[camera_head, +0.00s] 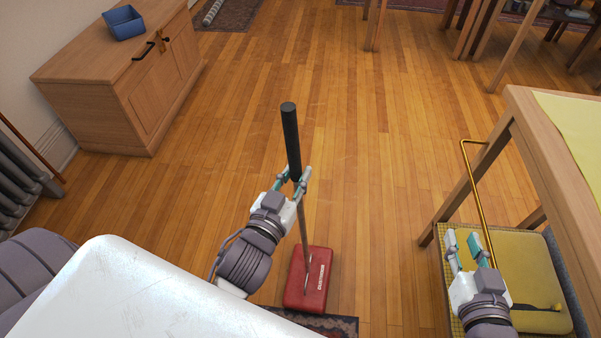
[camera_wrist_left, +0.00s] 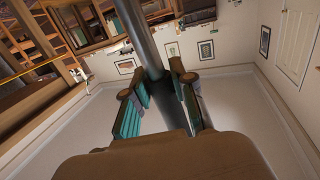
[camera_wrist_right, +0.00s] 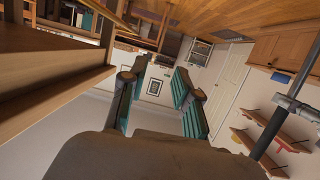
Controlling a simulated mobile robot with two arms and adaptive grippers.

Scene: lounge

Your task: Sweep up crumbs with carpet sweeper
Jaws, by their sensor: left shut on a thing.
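The carpet sweeper has a red head (camera_head: 308,278) flat on the wood floor and a thin rod rising to a thick black grip (camera_head: 291,140). The handle stands upright with a slight lean. My left gripper (camera_head: 296,177) is shut on the handle at the lower end of the black grip. The handle (camera_wrist_left: 146,48) also passes between its fingers in the left wrist view. My right gripper (camera_head: 463,243) is open and empty over the chair at the right. I cannot make out any crumbs on the floor.
A wooden cabinet (camera_head: 105,75) with a blue basket (camera_head: 124,22) stands at the far left. A table (camera_head: 560,130), a yellow-cushioned chair (camera_head: 528,262) and a brass-coloured cane (camera_head: 478,200) are at the right. A patterned rug (camera_head: 335,326) edges the bottom. Floor ahead is clear.

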